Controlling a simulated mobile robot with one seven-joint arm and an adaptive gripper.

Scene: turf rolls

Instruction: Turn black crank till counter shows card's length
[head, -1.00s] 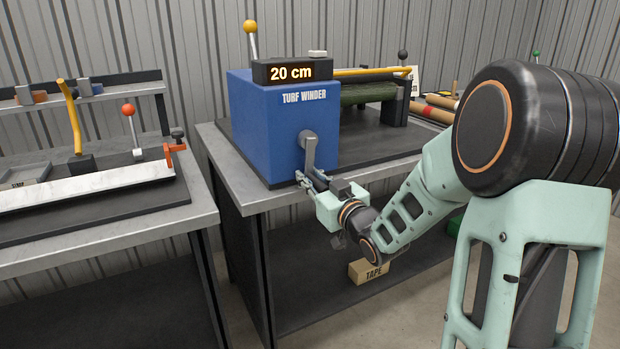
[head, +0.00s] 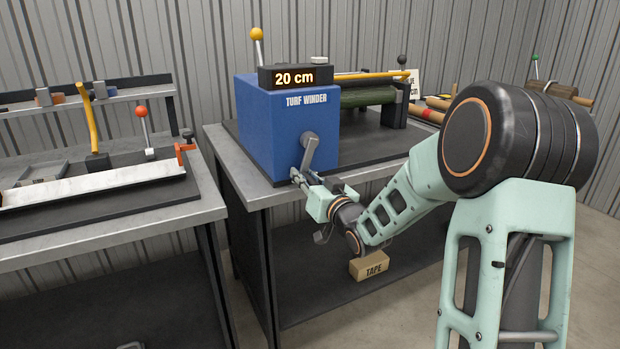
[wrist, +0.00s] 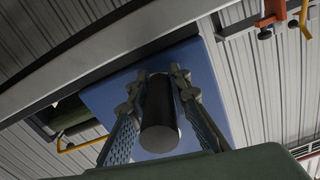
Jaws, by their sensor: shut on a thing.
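The blue turf winder (head: 262,125) stands on the right-hand bench. Its counter (head: 293,77) on top reads 20 cm. The crank's grey arm (head: 308,155) hangs from the front hub, tilted slightly to the lower left. My gripper (head: 300,180) is at the crank's lower end, shut on the black crank handle. In the wrist view the black crank handle (wrist: 159,118) sits between the two fingers of my gripper (wrist: 160,100). The white card (head: 412,86) behind the winder is partly hidden; "cm" shows on it, but its number cannot be read.
A green turf roll (head: 367,97) lies behind the winder under a yellow bar (head: 360,75). A left bench (head: 110,225) carries a cutting rail and an orange-knobbed lever (head: 142,112). A TAPE box (head: 370,266) sits on the lower shelf.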

